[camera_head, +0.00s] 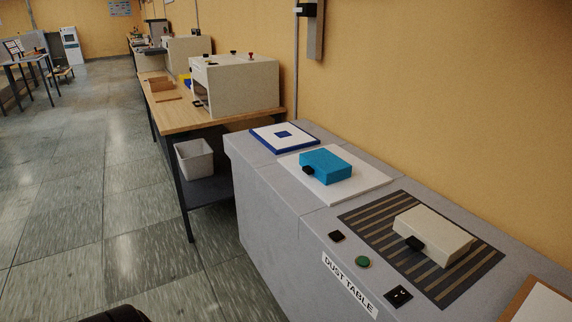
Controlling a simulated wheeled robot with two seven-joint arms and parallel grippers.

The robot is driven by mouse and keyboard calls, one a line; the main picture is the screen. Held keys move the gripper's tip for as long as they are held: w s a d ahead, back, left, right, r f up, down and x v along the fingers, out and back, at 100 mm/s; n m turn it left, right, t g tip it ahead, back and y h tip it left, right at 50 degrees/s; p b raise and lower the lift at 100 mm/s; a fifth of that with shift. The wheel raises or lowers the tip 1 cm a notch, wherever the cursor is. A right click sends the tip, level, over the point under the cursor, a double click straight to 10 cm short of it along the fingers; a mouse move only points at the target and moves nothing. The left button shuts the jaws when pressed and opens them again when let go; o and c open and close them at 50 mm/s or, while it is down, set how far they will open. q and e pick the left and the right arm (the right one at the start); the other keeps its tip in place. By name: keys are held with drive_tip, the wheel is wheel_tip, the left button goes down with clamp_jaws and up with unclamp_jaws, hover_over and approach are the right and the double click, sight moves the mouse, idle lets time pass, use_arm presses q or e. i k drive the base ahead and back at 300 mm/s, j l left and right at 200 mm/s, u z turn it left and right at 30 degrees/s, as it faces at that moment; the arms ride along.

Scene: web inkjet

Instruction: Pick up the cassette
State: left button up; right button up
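Two flat box-shaped pieces, each with a small black tab on its front side, lie on the grey dust table (258,183). A blue box (327,165) rests on a white board (362,187) in the middle of the table. A cream box (434,233) rests on a dark slatted grille (364,215) at the right. I cannot tell from the view which of them is the cassette. Neither of my grippers shows. A dark rounded shape cut off at the bottom edge is too little seen to name.
A blue-framed white pad (285,136) lies at the table's far end. A green button (362,262) and black switches sit along the front edge. A wooden bench (163,113) with a cream machine (240,85) stands beyond. The tiled floor at left is clear.

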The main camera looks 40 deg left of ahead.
sight(328, 168)
drive_tip(key=u, duration=1.15)
drive_tip(key=z, duration=0.75)
drive_tip(key=i+j+z, duration=0.15)
drive_tip(key=j+z, duration=0.55)
drive_tip(key=j, duration=0.15)
drive_tip(key=i+j+z, duration=0.1)
drive_tip(key=j+z, duration=0.25)
drive_tip(key=j, duration=0.15)
